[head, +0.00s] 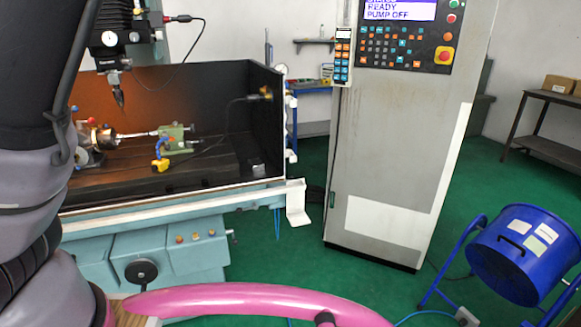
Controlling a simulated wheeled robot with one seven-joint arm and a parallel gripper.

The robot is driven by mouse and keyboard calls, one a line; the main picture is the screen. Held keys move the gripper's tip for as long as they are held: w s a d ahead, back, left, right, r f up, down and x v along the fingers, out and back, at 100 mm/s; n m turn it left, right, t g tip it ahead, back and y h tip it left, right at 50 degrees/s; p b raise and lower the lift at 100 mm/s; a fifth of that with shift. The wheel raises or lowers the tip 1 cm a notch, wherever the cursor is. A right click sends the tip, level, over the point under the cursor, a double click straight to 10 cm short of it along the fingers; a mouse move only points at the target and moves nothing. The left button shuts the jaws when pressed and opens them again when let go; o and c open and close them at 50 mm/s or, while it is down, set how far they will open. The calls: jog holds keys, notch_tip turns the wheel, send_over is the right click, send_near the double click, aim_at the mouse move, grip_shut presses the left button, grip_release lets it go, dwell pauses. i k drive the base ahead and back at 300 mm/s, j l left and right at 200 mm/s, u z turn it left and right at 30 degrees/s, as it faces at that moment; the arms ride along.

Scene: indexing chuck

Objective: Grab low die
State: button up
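No die can be made out for certain in the head view. The chuck (97,137) sits at the left inside the machine's open tank, partly hidden behind my arm. A thin shaft (137,134) runs from it to a green tailstock block (178,137). My arm fills the left edge of the view and covers part of the machine. My gripper is out of view, so its state and anything in it are hidden.
The tank's front rim (170,198) stands above the machine's teal base (180,255). A dark tool head (113,42) hangs over the chuck. A tall grey control cabinet (375,170) stands right of the machine. A blue drum fan (520,252) stands lower right. Green floor lies between them.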

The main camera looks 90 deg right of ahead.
aim_at(255, 165)
jog(key=k+z, duration=0.1)
jog(key=z, duration=2.9)
